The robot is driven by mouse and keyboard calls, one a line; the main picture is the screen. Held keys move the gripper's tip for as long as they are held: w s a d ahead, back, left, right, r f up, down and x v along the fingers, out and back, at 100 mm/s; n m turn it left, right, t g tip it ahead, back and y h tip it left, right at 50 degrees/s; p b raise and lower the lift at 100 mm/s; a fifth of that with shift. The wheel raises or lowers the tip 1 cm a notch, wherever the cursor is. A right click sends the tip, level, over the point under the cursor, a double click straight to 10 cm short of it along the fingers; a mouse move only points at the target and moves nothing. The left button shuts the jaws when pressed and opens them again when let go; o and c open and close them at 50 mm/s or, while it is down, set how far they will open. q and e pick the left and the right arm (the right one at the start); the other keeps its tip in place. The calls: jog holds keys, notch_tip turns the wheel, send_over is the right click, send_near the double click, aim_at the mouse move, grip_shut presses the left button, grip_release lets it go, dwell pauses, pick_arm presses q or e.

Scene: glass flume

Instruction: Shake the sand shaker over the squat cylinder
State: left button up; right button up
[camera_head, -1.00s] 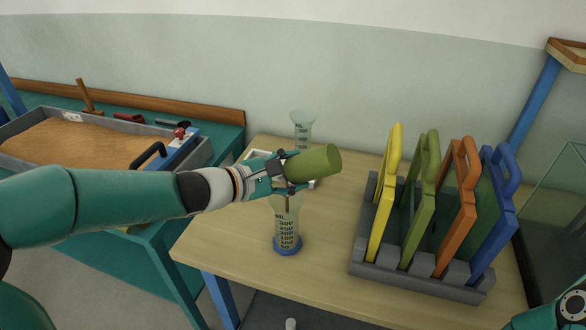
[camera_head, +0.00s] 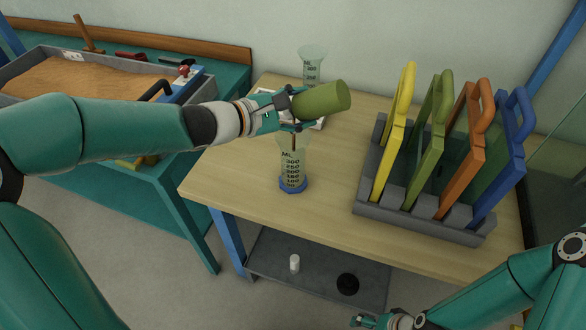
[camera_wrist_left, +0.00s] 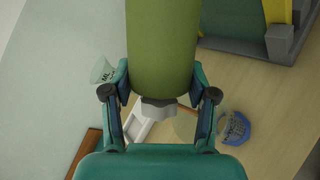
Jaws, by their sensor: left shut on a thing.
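The sand shaker is an olive-green cylinder (camera_head: 322,99), lying nearly level and tilted slightly up to the right. My left gripper (camera_head: 293,108) is shut on its left end. The shaker fills the top middle of the left wrist view (camera_wrist_left: 162,45), between the fingers (camera_wrist_left: 160,95). A clear graduated cylinder with a blue base (camera_head: 292,172) stands upright on the table, just below my left gripper in the head view. A second clear graduated cylinder (camera_head: 312,62) stands behind; its base is hidden. Which one is the squat cylinder is unclear. My right gripper (camera_head: 368,321) is low at the bottom edge, small and partly cut off.
A grey rack (camera_head: 420,222) holds yellow, green, orange and blue handled boards on the table's right. A white tray-like thing (camera_wrist_left: 140,130) lies partly hidden behind my left gripper. A sand tray (camera_head: 80,75) is at the left. The front middle of the table is clear.

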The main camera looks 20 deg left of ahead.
pick_arm(q)
jog(key=shift+s+r, duration=0.1)
jog(key=shift+s, duration=0.1)
jog(key=r, duration=0.2)
jog(key=shift+w+r, duration=0.2)
jog(key=shift+r, duration=0.1)
jog(key=shift+s, duration=0.1)
jog(key=f, duration=0.2)
jog(key=shift+s+d+f, duration=0.1)
jog(key=shift+s+f, duration=0.1)
jog(key=shift+f, duration=0.2)
jog(key=shift+w, duration=0.3)
jog(key=shift+s+r, duration=0.1)
jog(key=shift+s, duration=0.1)
